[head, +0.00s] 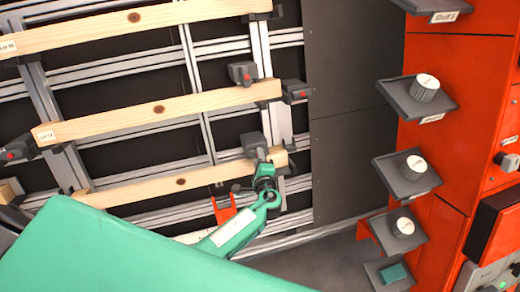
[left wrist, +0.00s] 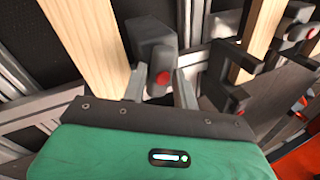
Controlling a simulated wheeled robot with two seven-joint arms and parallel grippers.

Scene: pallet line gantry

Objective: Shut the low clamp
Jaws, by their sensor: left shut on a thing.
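The low clamp (head: 252,141) is a dark grey block at the right end of the lowest wooden beam (head: 150,187). In the left wrist view the clamp (left wrist: 153,45) has a red round part on its near face and stands beside the beam (left wrist: 88,42). My left gripper (head: 264,168) is at the clamp. In the left wrist view its two fingers (left wrist: 160,88) are on either side of the clamp's lower part, shut on it. My gripper hides part of the clamp, and I cannot tell whether the clamp presses on the beam. My right gripper is not in view.
The middle beam (head: 160,110) has a clamp (head: 243,73) at its right end. An orange bracket (head: 224,208) is just left of my gripper. An orange cabinet (head: 440,160) with small shelves (head: 405,178) stands at the right, beyond dark panels (head: 345,110).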

